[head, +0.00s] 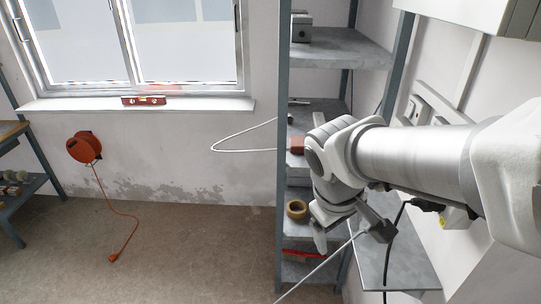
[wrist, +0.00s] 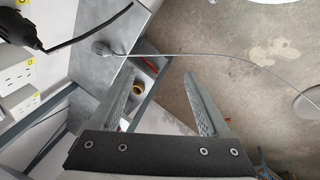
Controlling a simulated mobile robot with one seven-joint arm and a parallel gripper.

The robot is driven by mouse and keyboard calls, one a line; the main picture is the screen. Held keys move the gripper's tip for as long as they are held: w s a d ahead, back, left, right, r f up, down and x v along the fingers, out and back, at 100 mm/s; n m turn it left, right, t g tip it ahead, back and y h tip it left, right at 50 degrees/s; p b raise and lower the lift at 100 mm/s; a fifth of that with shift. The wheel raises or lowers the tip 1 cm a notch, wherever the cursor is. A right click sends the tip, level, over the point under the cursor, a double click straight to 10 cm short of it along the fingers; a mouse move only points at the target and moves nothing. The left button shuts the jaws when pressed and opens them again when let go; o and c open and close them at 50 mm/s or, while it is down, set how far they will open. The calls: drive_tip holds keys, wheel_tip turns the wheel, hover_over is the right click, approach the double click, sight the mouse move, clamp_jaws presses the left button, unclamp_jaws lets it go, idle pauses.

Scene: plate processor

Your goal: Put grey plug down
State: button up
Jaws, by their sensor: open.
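The grey plug (wrist: 102,47) lies on a grey work surface (wrist: 95,75) near its edge in the wrist view. Its thin grey cable (wrist: 200,55) runs off to the right over the floor, and the cable also shows in the head view (head: 325,263). My gripper (wrist: 160,72) is open, with nothing between its fingers; the plug is apart from them, beyond the left fingertip. In the head view my gripper (head: 352,240) hangs beside the grey surface (head: 412,270). There I cannot make out the plug behind the gripper.
A black plug (wrist: 18,25) with a black cable is at the upper left of the wrist view. A grey shelf unit (head: 340,56) holds a tape roll (head: 297,209) and a red box (head: 297,145). An orange cable reel (head: 84,147) hangs on the wall. The left floor is mostly clear.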

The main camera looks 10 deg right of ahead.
drive_tip(key=s+a+r+m+t+y, duration=0.2)
drive_tip(key=s+a+r+m+t, duration=0.1)
drive_tip(key=s+a+r, duration=0.1)
wheel_tip(320, 180, up, 2)
drive_tip(key=shift+s+a+r+m+y, duration=0.15)
drive_tip(key=shift+a+m+y, duration=0.2)
drive_tip(key=shift+a, duration=0.45)
